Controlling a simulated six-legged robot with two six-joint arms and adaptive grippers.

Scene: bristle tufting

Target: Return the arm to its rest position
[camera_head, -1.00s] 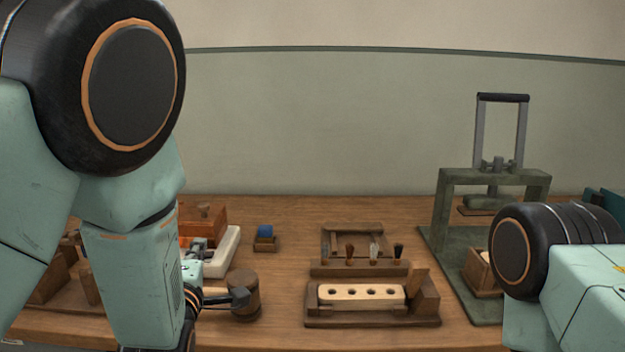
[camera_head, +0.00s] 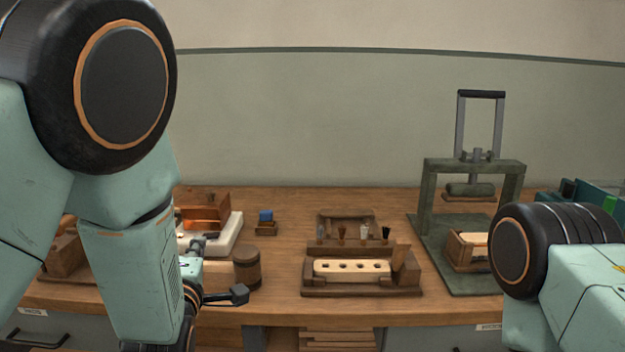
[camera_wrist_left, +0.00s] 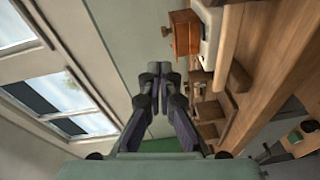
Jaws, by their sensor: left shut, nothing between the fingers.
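My left arm (camera_head: 128,250) stands large at the left of the head view and hides part of the bench behind it. My left gripper (camera_head: 238,294) points right, just in front of the bench's front edge, below a round wooden block. In the left wrist view its two dark fingers (camera_wrist_left: 160,70) come together at the tips, with nothing between them. My right arm (camera_head: 570,262) shows at the lower right, but its gripper is out of the frame.
The wooden bench (camera_head: 285,218) bears a fixture with a pale drilled block (camera_head: 352,268), a green press (camera_head: 432,195), a small blue block (camera_head: 265,216) and a round wooden block (camera_head: 246,267). An orange-brown box (camera_wrist_left: 184,32) stands left. Drawers (camera_head: 40,325) lie below.

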